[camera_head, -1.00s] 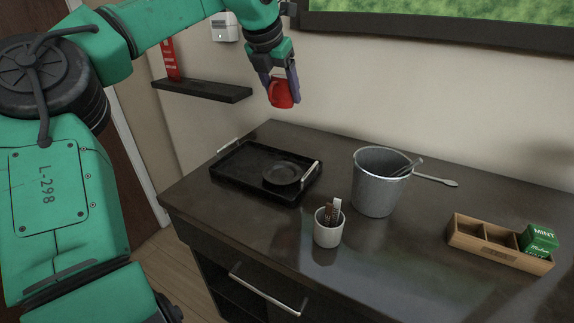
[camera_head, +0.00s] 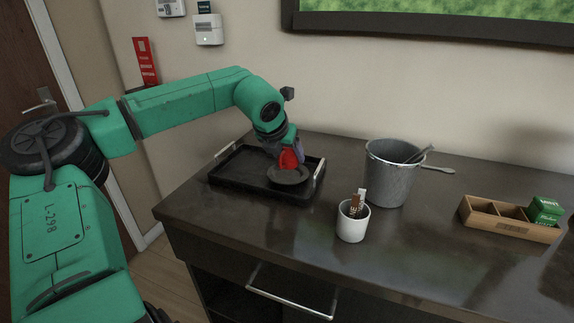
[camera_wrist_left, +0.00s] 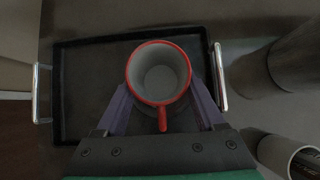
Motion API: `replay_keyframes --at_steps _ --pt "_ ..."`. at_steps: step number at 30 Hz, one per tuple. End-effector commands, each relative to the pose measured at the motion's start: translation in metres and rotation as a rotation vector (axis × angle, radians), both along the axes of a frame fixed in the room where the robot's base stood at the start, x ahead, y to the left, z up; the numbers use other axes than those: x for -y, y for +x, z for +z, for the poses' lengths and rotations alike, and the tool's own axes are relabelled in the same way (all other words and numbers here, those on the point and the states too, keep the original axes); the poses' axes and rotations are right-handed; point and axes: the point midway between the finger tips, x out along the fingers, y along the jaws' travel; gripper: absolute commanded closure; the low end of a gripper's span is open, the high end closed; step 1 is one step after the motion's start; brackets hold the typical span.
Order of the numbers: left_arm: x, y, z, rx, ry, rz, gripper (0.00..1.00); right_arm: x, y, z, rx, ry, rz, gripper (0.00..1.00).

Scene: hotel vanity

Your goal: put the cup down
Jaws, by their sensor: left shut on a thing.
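A red cup (camera_head: 288,159) with a grey inside is held by my left gripper (camera_head: 290,152), low over the black tray. In the left wrist view the cup (camera_wrist_left: 159,72) sits upright between the two fingers, its handle pointing back toward the gripper's palm. A dark round saucer (camera_head: 289,177) lies in the right part of the black tray (camera_head: 232,178). The cup is directly over the saucer or touching it; I cannot tell which. In the wrist view the saucer is mostly hidden under the cup. My right gripper is not in view.
A metal bucket (camera_head: 388,180) with tongs stands right of the tray. A white cup with sachets (camera_head: 352,224) stands in front. A wooden box (camera_head: 497,223) with a green packet (camera_head: 544,209) is at far right. The counter's front left (camera_head: 215,217) is bare.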

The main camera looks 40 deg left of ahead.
Motion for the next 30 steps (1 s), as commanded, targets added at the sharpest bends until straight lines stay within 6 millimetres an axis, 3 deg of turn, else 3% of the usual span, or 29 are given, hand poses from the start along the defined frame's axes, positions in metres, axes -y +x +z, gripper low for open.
replay_keyframes --at_steps 4,15,16,18,30 --pt "0.0 0.0 -0.027 -0.002 -0.001 -0.001 1.0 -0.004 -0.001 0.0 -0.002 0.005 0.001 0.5" --pt "0.0 0.0 -0.034 0.0 0.001 0.001 1.0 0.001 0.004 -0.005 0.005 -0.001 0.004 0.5" --pt "0.0 0.0 -0.034 -0.001 0.0 0.001 0.26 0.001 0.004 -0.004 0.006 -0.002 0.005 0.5" --pt "0.0 0.0 -0.032 -0.001 0.0 0.001 0.0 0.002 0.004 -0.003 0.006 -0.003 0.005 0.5" --pt "0.001 -0.003 -0.023 0.002 0.0 -0.001 0.0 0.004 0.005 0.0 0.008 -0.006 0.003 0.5"
